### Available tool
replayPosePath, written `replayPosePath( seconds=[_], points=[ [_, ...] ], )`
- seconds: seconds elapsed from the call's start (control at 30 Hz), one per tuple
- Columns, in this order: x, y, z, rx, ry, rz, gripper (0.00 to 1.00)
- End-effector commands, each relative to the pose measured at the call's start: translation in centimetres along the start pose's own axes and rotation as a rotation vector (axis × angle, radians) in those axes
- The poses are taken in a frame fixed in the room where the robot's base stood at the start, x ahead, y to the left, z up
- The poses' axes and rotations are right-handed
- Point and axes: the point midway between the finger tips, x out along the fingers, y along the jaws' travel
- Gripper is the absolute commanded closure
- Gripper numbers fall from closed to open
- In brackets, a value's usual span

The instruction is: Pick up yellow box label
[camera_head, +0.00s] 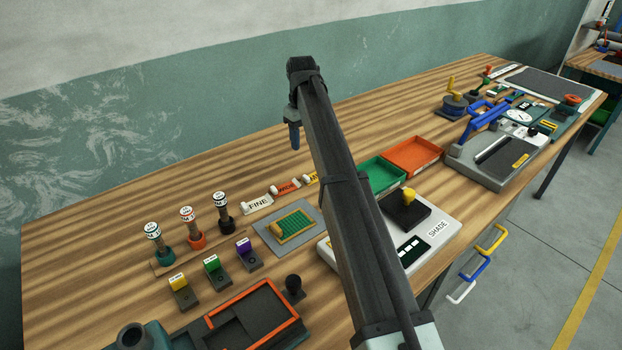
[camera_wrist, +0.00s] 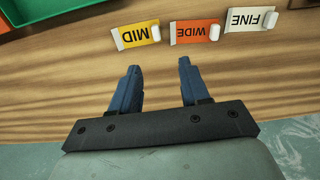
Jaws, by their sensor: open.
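The yellow box label (camera_wrist: 136,35) reads MID and has a small white block at one end. It lies flat on the wooden bench, beside the orange WIDE label. In the head view, only part of the yellow label (camera_head: 311,178) shows; my arm hides the rest. My gripper (camera_wrist: 159,67) is open with two blue fingers apart and nothing between them. In the wrist view its fingertips are below the labels in the picture, pointing toward the gap between MID and WIDE. In the head view my gripper (camera_head: 295,146) hangs above the bench, on the wall side of the labels.
The orange WIDE label (camera_wrist: 194,33) and white FINE label (camera_wrist: 246,20) lie in the same row. A green tray (camera_head: 380,173) and an orange tray (camera_head: 412,155) stand right of my arm. The bench between the labels and the wall is clear.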

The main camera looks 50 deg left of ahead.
Motion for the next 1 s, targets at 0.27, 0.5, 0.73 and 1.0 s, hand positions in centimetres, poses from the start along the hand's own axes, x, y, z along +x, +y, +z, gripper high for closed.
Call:
replayPosePath(
  seconds=[0.27, 0.5, 0.73, 1.0],
  points=[
    [4.2, 0.0, 0.2, 0.0, -0.001, -0.001, 0.54],
    [7.5, 0.1, 0.1, -0.001, 0.001, -0.001, 0.54],
    [8.6, 0.2, 0.3, -0.001, 0.0, -0.001, 0.54],
    [11.9, 0.6, 0.7, -0.001, 0.0, -0.001, 0.54]
  ],
)
